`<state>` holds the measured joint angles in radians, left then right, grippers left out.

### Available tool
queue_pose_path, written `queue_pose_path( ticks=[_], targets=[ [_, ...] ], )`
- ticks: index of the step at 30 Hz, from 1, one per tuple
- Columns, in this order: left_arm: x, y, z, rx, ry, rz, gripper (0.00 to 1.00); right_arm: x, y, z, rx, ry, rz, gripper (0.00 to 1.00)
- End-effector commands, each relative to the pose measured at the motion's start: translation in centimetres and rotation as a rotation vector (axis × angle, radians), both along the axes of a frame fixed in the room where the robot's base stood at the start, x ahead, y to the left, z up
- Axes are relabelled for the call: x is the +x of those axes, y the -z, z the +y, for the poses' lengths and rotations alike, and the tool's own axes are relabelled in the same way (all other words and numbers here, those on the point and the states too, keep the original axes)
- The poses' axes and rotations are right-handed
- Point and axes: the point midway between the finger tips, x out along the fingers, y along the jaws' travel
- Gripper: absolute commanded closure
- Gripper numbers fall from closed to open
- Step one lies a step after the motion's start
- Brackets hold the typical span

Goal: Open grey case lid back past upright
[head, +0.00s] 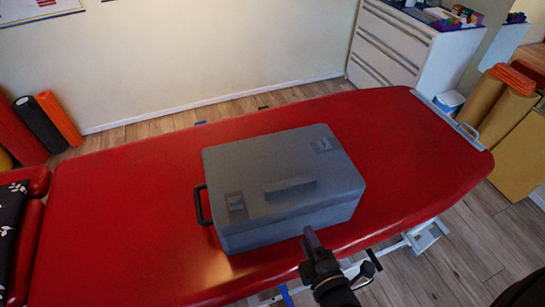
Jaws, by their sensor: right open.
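The grey case (290,215) lies on the red treatment table (120,205), set at a slant. Its lid (265,160) is closed. A raised grip (290,188) and two dark latches, one at the lower left (236,204) and one at the upper right (322,144), show on the lid. A black handle (200,205) sticks out on its left side. My right gripper (338,248) is open and empty. It is in front of the case's near right side, close to its lower edge; whether it touches cannot be told. My left gripper is not in view.
The red table has free room left and right of the case. A white drawer cabinet (390,50) stands at the back right. Orange and black rolls (45,120) stand at the left. Beige rolls (505,110) stand at the right.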

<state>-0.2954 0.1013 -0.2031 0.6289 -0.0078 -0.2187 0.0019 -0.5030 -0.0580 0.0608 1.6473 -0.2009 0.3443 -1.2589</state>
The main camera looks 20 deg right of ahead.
Motion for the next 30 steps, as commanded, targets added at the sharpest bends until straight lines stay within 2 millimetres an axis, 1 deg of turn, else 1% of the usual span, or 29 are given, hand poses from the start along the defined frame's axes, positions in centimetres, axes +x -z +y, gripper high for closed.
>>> queue_pose_path(
  ticks=[1,3,4,8,12,15,18,22,30],
  targets=[
    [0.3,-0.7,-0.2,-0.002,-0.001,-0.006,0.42,0.4,-2.7,-0.3,-0.068,0.002,-0.065,0.56],
    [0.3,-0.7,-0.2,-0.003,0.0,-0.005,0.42,0.8,-4.4,-0.6,-0.136,0.005,-0.121,0.56],
    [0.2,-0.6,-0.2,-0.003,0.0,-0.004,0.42,1.0,-4.7,-0.6,-0.15,0.006,-0.133,0.56],
    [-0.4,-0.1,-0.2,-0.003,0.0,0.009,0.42,3.3,-4.6,-0.7,-0.158,0.005,-0.14,0.56],
    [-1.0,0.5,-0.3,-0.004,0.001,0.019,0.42,6.5,-4.5,-0.7,-0.155,0.005,-0.138,0.56],
    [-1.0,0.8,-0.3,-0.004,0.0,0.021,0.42,8.2,-4.5,-0.8,-0.155,0.005,-0.136,0.56],
    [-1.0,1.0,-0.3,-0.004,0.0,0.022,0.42,9.5,-4.4,-0.8,-0.154,0.005,-0.135,0.56],
    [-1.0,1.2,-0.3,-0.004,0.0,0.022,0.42,10.4,-4.5,-0.8,-0.152,0.005,-0.133,0.56],
    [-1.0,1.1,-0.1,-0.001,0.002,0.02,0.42,10.6,-4.5,-0.8,-0.152,0.005,-0.132,0.56]
  ],
)
